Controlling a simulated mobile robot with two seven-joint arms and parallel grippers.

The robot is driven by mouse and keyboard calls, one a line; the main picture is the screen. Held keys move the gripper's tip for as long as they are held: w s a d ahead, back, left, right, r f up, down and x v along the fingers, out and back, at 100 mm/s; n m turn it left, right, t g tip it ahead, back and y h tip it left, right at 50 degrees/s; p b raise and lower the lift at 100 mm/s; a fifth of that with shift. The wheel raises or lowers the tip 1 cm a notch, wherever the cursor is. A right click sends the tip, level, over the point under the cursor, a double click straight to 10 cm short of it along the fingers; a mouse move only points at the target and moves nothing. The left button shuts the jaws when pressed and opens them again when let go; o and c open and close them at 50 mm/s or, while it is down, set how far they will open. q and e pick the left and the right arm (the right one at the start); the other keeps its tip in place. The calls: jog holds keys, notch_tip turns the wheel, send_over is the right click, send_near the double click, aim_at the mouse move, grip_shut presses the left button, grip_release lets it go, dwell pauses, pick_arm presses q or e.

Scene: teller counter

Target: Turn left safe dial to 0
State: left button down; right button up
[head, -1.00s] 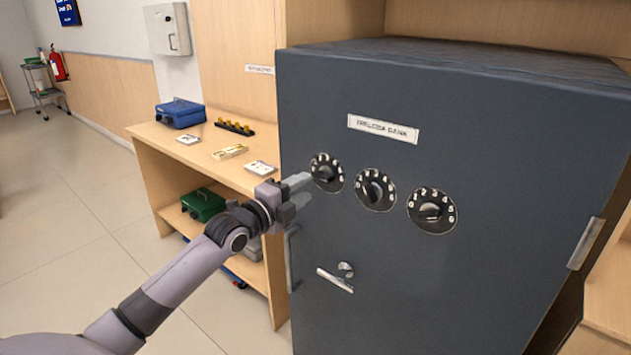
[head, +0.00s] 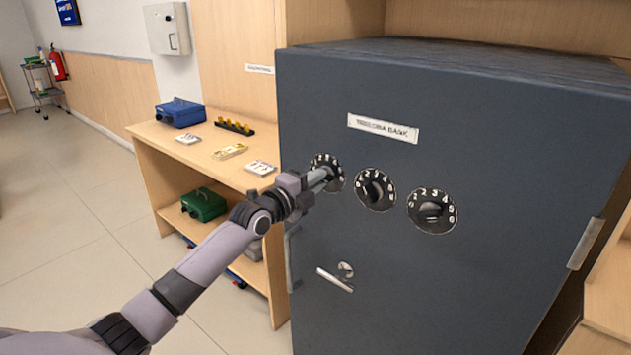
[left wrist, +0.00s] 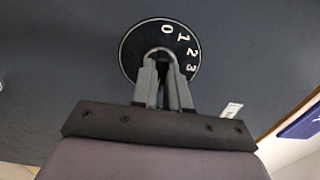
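The left safe dial (head: 333,163) is a round black disc with white numbers on the dark safe front, the leftmost of a row of three. My left gripper (head: 325,178) is at this dial, its fingers close together about the central knob and covering the dial's lower part. In the left wrist view the dial (left wrist: 130,50) shows 0, 1, 2 and 3, with 0 near the top. The two grey fingers (left wrist: 162,72) have a narrow dark gap between them and look closed on the knob. The knob's pointing direction is hidden. My right gripper is not in view.
The middle dial (head: 375,190) and right dial (head: 432,211) sit close to the right. A safe handle (head: 335,280) and keyhole knob (head: 346,269) are below. A wooden desk (head: 215,163) with a blue cash box (head: 180,112) stands left of the safe (head: 450,280).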

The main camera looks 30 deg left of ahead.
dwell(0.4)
pick_arm(q)
jog(key=shift+n+p, duration=2.3)
jog(key=shift+n, duration=15.6)
jog(key=c, duration=1.1)
grip_release()
